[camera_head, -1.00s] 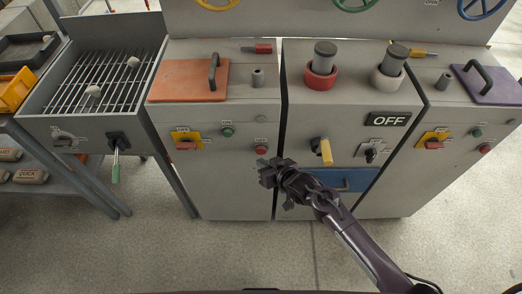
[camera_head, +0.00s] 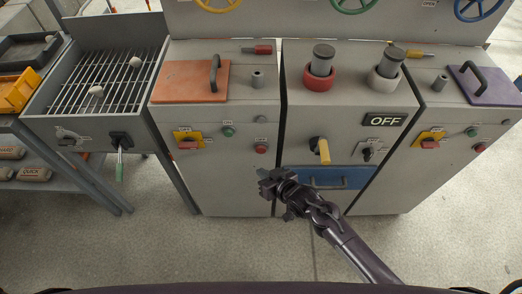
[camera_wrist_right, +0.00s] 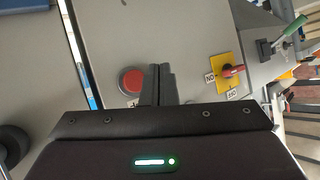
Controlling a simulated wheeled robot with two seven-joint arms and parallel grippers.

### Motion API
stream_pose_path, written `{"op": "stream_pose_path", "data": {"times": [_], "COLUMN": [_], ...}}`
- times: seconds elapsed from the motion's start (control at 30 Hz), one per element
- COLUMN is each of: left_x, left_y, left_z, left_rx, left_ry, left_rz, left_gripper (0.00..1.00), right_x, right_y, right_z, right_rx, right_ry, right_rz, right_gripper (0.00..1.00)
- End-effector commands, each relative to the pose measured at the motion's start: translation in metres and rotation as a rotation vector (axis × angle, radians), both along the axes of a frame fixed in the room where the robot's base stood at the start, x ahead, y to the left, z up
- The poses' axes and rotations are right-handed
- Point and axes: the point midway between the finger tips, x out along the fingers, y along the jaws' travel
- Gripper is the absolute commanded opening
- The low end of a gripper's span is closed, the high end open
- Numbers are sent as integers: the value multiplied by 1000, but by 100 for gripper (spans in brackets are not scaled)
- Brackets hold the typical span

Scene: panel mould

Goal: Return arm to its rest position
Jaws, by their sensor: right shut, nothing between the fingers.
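My right gripper (camera_head: 268,180) is in front of the grey cabinets in the head view, near the gap between the left and middle cabinets. Its fingers are together with nothing between them, and they also show shut in the right wrist view (camera_wrist_right: 158,84). A red button (camera_wrist_right: 132,80) shows beside the fingertips in the wrist view; I cannot tell from it how close they are. In the head view the red button (camera_head: 261,149) is above the gripper. My left gripper is not in view.
A blue drawer (camera_head: 345,177) is just right of the gripper. A yellow-handled switch (camera_head: 322,150) sticks out above it. A grill (camera_head: 108,80) with a green-handled lever (camera_head: 119,165) stands at left. The floor (camera_head: 240,250) in front is clear.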

Motion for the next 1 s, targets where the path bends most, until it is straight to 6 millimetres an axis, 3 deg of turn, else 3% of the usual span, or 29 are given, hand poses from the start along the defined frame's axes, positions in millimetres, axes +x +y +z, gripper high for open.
{"op": "stream_pose_path", "data": {"times": [0.37,0.47,0.57,0.7,0.77,0.9,1.0], "left_x": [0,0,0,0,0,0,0], "left_y": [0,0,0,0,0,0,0], "left_z": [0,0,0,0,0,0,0], "left_rx": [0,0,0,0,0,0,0], "left_ry": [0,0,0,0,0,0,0], "left_rz": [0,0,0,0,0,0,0], "left_gripper": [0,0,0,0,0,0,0], "right_x": [-2,-12,-35,-91,-121,-202,-265], "right_y": [-4,-20,-48,-97,-117,-158,-183], "right_z": [-8,-36,-85,-163,-193,-252,-283], "right_rx": [-9,-43,-107,-217,-263,-365,-429], "right_ry": [12,55,135,279,343,497,605], "right_rz": [-7,-35,-80,-144,-165,-199,-213], "right_gripper": [0,0,0,0,0,0,0]}}
